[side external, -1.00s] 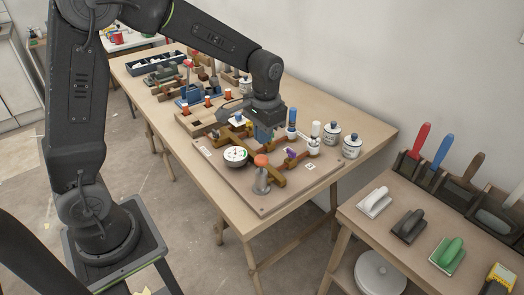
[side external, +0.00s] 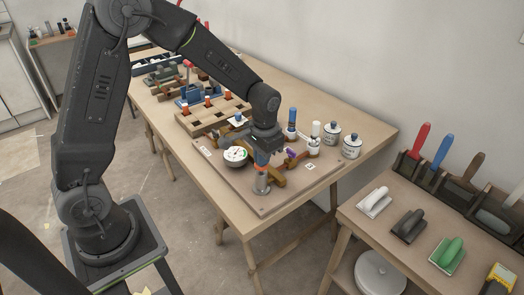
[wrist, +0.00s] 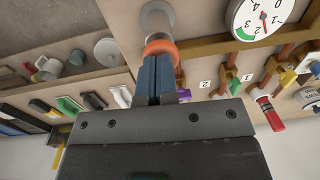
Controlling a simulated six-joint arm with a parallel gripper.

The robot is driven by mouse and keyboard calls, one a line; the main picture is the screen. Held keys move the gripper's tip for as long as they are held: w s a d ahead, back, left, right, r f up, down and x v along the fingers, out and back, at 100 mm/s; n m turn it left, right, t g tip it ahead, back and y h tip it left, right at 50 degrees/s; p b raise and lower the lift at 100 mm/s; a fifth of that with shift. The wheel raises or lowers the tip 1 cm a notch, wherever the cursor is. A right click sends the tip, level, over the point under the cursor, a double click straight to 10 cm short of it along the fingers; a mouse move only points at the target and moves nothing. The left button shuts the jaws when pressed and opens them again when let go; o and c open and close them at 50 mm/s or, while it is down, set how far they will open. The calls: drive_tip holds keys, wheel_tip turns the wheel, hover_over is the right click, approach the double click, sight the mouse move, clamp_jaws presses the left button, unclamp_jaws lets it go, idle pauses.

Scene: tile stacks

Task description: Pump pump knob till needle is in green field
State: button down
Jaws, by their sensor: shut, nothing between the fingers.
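The pump (side external: 261,184) is a grey metal cylinder at the front corner of the board, with an orange knob (side external: 260,169) on top. My gripper (side external: 262,160) is directly above it, pointing down. In the wrist view, the blue fingers (wrist: 153,62) are closed together, with their tips against or just over the orange knob (wrist: 162,46). Part of the knob is hidden behind them. The white round gauge (side external: 235,154) is left of the pump. In the wrist view, the gauge (wrist: 250,22) has a green band at its lower left; its red needle appears outside the green.
Brown pipes and coloured valves run across the board (side external: 240,200). Blue and white bottles (side external: 292,122) and white jars (side external: 352,146) stand behind and to the right. A wooden block rack (side external: 205,115) is farther back. A side table with trowels (side external: 408,228) is at right.

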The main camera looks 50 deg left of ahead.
drive_tip(key=shift+s+f, duration=0.1)
drive_tip(key=shift+f, duration=0.55)
wheel_tip(320, 180, up, 14)
drive_tip(key=shift+d+r, duration=0.2)
drive_tip(key=shift+d, duration=0.2)
idle(0.4)
drive_tip(key=r, duration=0.2)
drive_tip(key=shift+w+r, duration=0.3)
drive_tip(key=shift+r, duration=0.1)
drive_tip(key=shift+f, duration=0.1)
